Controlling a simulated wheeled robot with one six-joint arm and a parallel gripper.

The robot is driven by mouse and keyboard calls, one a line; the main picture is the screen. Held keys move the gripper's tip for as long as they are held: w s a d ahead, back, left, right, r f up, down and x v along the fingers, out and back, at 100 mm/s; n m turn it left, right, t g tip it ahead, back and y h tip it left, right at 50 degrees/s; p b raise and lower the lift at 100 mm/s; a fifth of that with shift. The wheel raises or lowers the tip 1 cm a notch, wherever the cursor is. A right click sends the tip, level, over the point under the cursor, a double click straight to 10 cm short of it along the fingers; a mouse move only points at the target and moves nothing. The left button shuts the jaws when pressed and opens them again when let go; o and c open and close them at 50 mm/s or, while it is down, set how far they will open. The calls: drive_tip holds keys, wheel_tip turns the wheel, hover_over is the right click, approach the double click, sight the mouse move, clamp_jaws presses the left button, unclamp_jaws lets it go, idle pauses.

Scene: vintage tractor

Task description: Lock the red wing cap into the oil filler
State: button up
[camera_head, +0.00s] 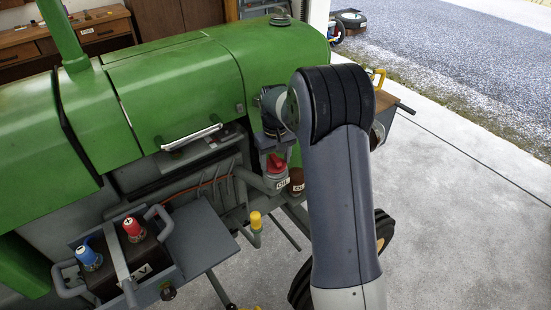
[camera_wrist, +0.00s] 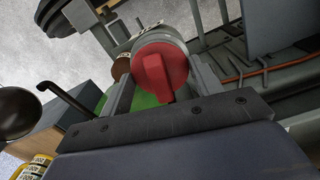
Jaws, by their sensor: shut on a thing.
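The red wing cap (camera_wrist: 160,68) fills the middle of the wrist view, between the two fingers of my gripper (camera_wrist: 163,62). My gripper is shut on it. In the head view the cap (camera_head: 277,163) shows below my gripper (camera_head: 275,155), at the top of the grey oil filler (camera_head: 275,182), which has an OIL label. The filler (camera_wrist: 150,39) also shows behind the cap in the wrist view. The cap appears in line with the filler mouth. I cannot tell how deep it sits or whether it is locked.
A brown cap (camera_head: 296,178) sits close to the right of the filler. A yellow-topped pipe (camera_head: 256,220) stands below. A battery (camera_head: 130,250) with red and blue terminals is at lower left. The green hood (camera_head: 180,85) rises above. Open concrete floor (camera_head: 450,220) lies to the right.

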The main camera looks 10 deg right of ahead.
drive_tip(key=shift+n, duration=0.3)
drive_tip(key=o, duration=1.7)
wheel_tip(320, 180, up, 11)
drive_tip(key=b, duration=0.1)
drive_tip(key=shift+f, duration=0.2)
wheel_tip(320, 180, down, 11)
drive_tip(key=shift+r+p, duration=0.1)
drive_tip(key=shift+p, duration=0.55)
drive_tip(key=shift+r+m, duration=0.1)
drive_tip(key=shift+m, duration=0.8)
